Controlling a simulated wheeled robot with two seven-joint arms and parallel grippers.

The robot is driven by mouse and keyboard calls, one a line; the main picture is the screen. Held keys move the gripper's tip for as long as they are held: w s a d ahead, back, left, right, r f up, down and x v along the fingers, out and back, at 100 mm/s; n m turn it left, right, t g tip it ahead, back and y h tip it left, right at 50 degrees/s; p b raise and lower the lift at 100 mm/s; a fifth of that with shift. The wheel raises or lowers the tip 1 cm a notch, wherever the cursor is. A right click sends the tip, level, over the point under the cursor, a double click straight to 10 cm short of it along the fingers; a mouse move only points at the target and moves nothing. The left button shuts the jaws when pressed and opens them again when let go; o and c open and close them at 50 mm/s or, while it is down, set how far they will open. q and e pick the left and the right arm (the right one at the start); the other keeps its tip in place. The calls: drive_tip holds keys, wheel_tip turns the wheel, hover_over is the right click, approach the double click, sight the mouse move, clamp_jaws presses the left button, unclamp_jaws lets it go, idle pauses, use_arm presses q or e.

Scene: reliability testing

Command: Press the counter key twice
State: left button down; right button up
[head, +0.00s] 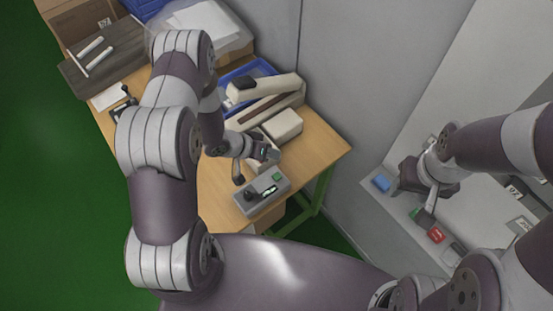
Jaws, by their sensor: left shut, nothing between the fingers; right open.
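A grey box (262,192) sits near the front edge of the wooden table. On its top are a black knob (249,196), a small lit green display (270,189) and a green button (277,177). I cannot tell for sure which part is the counter key. My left gripper (268,153) is shut and empty, just behind the box in the picture and apart from the green button. My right gripper (413,204) is open, over the white surface at the right, far from the box.
A beige machine (268,88) and a blue tray (248,73) stand behind my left gripper. Boxes and a dark board (103,60) crowd the back left. A grey partition (335,70) divides the two work areas. Blue (381,183) and red (436,235) blocks lie near my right gripper.

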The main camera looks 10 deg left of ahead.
use_arm(q)
drive_tip(key=shift+s+d+f, duration=0.1)
drive_tip(key=shift+s+d, duration=0.3)
drive_tip(key=shift+d, duration=0.05)
drive_tip(key=shift+f+h+b, duration=0.1)
drive_tip(key=shift+h+b, duration=0.2)
drive_tip(key=b, duration=0.7)
hover_over(274, 176)
wheel_tip(274, 176, down, 8)
drive_tip(key=shift+r, duration=0.1)
drive_tip(key=shift+s+f+b, duration=0.1)
drive_tip(key=shift+f+b, duration=0.3)
idle(0.9)
drive_tip(key=shift+f, duration=0.4)
